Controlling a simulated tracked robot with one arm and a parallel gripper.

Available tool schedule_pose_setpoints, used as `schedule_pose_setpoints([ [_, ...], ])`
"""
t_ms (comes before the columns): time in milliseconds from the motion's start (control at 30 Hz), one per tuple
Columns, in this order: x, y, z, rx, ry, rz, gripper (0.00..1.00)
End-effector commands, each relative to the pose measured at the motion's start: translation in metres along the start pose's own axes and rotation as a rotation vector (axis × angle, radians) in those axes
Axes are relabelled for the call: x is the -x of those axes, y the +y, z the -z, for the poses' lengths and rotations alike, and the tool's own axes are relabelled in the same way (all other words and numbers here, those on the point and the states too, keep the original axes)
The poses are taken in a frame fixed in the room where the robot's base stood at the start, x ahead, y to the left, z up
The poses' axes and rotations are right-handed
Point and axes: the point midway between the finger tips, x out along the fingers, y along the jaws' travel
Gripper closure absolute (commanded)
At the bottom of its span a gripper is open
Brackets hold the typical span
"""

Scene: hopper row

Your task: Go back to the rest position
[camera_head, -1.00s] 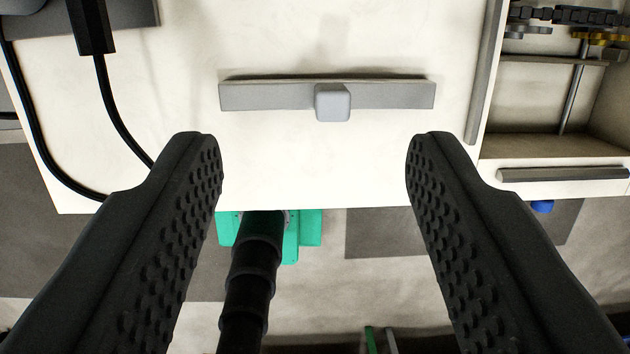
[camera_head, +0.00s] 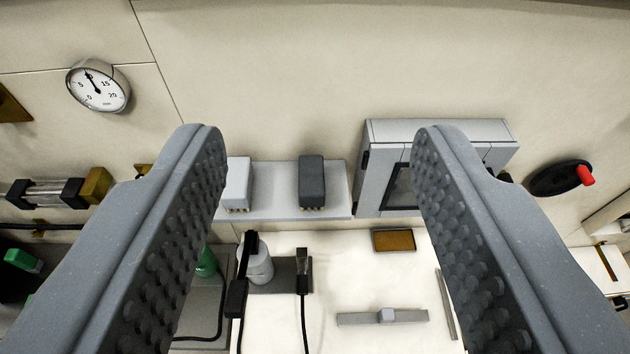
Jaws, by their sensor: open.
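My gripper (camera_head: 318,140) shows in the camera view with its two dark grey, studded fingers spread wide. Nothing is between the fingers, and they touch nothing that I can see. Behind the gap stand the wall and a white worktop (camera_head: 340,285). No rest position is marked in view.
A grey cabinet (camera_head: 440,135) with a dark window is behind the right finger. A shelf (camera_head: 265,208) carries a light block and a dark block (camera_head: 312,181). A round gauge (camera_head: 98,86) is at upper left, a dark disc with a red knob (camera_head: 586,175) at right. Cables hang over the worktop.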

Motion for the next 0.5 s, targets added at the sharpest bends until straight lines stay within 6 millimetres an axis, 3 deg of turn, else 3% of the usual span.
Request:
schedule_pose_setpoints([
  [133, 0.0147, -0.0037, 0.0095, -0.006, 0.036, 0.005, 0.51],
  [500, 0.0137, -0.0037, 0.0067, -0.006, 0.037, 0.005, 0.51],
])
